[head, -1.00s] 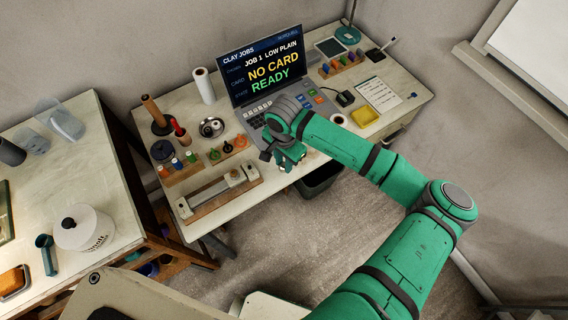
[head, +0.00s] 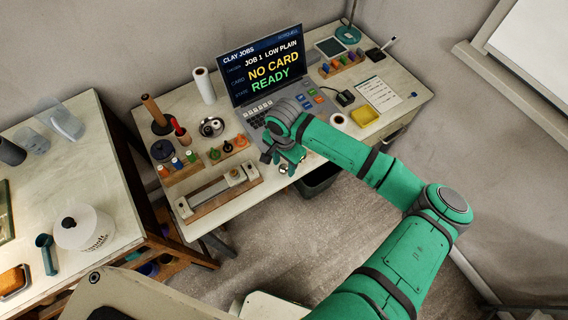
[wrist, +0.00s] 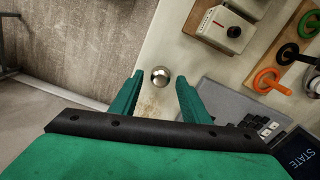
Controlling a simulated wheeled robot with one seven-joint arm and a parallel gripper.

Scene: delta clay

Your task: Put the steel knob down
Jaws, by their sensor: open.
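The steel knob (wrist: 160,76) is a small, shiny round piece. In the wrist view it sits on the pale desk top (wrist: 160,48), near the desk's edge, between the tips of my two green fingers. My gripper (head: 281,164) is open, with a visible gap between each finger and the knob. In the head view my gripper is at the desk's front edge, before the laptop, and I cannot make out the knob clearly there.
The laptop (head: 262,68) is close behind my gripper. To the left are a wooden-based fixture (head: 218,192) and a rack with orange and green rings (head: 228,148). A dark bin (head: 318,180) stands below the desk edge.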

